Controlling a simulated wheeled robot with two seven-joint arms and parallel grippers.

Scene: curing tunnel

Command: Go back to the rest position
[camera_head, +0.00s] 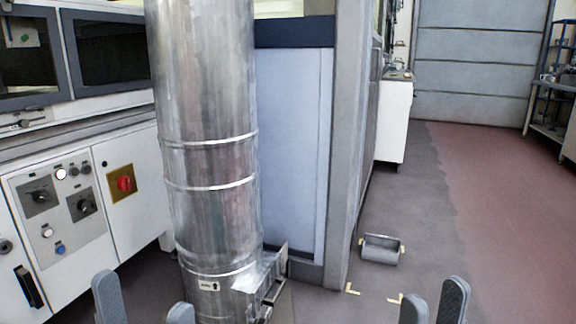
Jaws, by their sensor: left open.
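My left gripper (143,296) shows at the bottom left as two grey fingertips set well apart, with nothing seen between them. My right gripper (434,296) shows at the bottom right as two grey fingertips with a narrower gap, also empty. Both stand in front of the floor and machine, touching nothing that I can see. The rest of both grippers and arms is below the picture.
A large metal duct (208,130) rises close ahead, between the grippers. A white control cabinet (120,170) stands left. A grey metal cylinder (381,249) lies on the floor near yellow corner marks (394,299). Open floor (500,210) extends right towards a shutter door (475,60).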

